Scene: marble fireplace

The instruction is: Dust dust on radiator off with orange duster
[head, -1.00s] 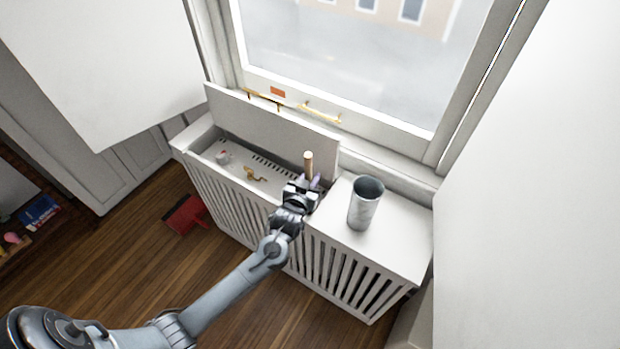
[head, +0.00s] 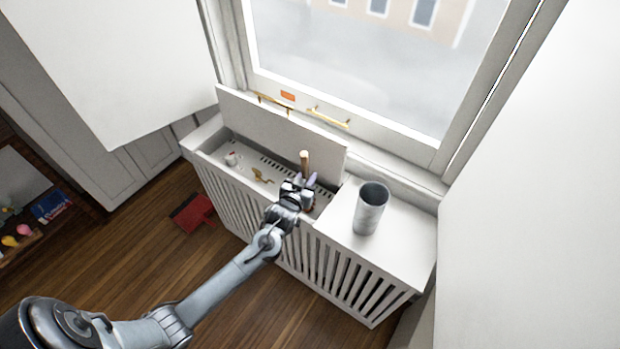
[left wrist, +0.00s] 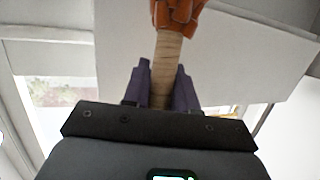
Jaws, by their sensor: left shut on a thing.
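My left gripper (head: 299,187) is shut on the wooden handle of the orange duster. In the left wrist view the handle (left wrist: 167,65) runs between the purple fingers to the orange head (left wrist: 178,14) at the top edge. In the head view the duster's head is mostly hidden by the gripper. The gripper is over the right part of the open compartment of the white radiator cover (head: 330,258). The radiator's pale, slotted top (head: 243,172) shows inside. I cannot make out dust on it. My right gripper is not in view.
The raised lid (head: 282,133) stands behind the compartment, under the window. A grey metal cup (head: 370,209) stands on the closed right section. A brass fitting (head: 263,177) and a small white knob (head: 231,159) are inside. A red dustpan-like object (head: 192,213) lies on the floor.

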